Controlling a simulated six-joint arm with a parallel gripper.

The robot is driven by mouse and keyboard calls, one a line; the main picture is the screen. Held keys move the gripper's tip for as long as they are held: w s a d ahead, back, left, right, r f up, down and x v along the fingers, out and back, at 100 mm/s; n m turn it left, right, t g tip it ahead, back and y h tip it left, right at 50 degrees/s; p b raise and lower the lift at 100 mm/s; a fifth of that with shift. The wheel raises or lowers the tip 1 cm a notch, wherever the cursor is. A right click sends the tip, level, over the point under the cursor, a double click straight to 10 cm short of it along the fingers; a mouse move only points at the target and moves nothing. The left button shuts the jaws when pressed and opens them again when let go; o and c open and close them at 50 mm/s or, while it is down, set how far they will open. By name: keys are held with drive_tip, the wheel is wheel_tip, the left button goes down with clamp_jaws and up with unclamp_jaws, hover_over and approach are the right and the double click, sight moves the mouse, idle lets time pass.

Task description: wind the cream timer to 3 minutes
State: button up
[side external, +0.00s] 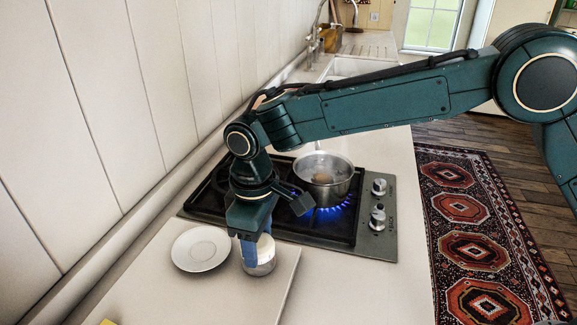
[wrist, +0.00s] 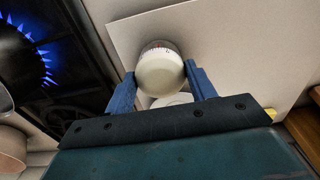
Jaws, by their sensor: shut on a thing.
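The cream timer (side external: 259,268) stands on the pale board near the front of the hob, partly hidden by my gripper (side external: 257,252). In the wrist view the timer (wrist: 160,76) has a rounded cream cap and a white scale band with small marks and a red mark at its far edge. The numbers are too small to read. My gripper's blue fingers (wrist: 160,74) are on either side of the cap and shut on it.
A white saucer (side external: 200,248) lies on the board (side external: 225,302) left of the timer. A steel pot (side external: 323,192) stands over a lit blue flame on the black hob (side external: 290,228), behind the timer. Hob knobs (side external: 378,213) are at the right. Counter (side external: 370,295) at front right is clear.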

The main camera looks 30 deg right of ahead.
idle(0.3)
drive_tip(key=o, duration=1)
drive_tip(key=shift+r, duration=0.1)
wheel_tip(320, 180, up, 14)
idle(0.3)
